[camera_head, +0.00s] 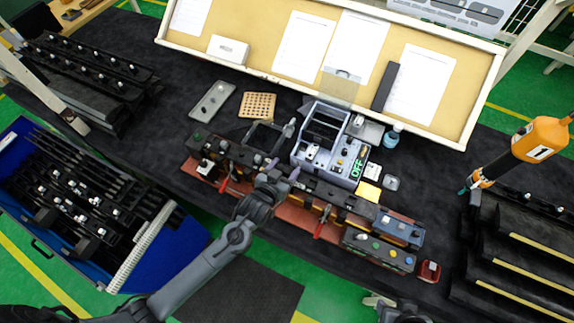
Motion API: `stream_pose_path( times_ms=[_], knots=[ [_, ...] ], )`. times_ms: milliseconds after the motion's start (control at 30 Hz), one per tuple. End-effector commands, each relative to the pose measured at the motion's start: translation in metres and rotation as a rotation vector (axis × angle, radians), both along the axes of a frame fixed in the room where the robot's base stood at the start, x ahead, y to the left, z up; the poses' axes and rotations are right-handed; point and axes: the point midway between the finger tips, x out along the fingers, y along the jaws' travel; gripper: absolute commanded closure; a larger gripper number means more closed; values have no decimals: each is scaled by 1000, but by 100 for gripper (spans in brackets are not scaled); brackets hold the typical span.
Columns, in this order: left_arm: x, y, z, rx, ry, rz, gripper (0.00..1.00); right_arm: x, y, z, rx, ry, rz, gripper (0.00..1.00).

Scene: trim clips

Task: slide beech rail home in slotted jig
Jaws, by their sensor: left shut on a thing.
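The long slotted jig (206,181) lies diagonally along the table's front edge, reddish-brown with dark blocks and red-handled clamps. The beech rail (345,215) seems to be the brownish strip running lengthwise in the jig; its ends and how far in it sits are hard to tell. My left gripper (284,178) is over the middle of the jig, shut on what appears to be the rail. The fingers and my arm hide the contact and part of the jig. My right gripper's fingers do not show.
A grey control box (328,153) with a green display stands close behind the jig. A red dish (429,271) is by its right end. Black racks (520,245) stand at right, a blue bin (170,238) at left. An orange-handled tool (540,140) hangs at right.

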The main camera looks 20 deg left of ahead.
Motion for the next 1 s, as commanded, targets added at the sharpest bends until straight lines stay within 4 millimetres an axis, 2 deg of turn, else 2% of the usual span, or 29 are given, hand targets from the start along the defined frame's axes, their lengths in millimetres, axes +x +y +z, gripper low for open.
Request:
stream_pose_path(
  times_ms=[33,200,800,1000],
  knots=[
    [11,-2,-4,4,-6,-4,74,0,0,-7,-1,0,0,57],
    [27,-6,-7,8,-5,-8,74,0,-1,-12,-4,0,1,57],
    [28,-6,-5,9,-4,-7,74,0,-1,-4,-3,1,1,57],
    [28,-6,-20,9,-3,-7,74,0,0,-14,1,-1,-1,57]
  ],
)
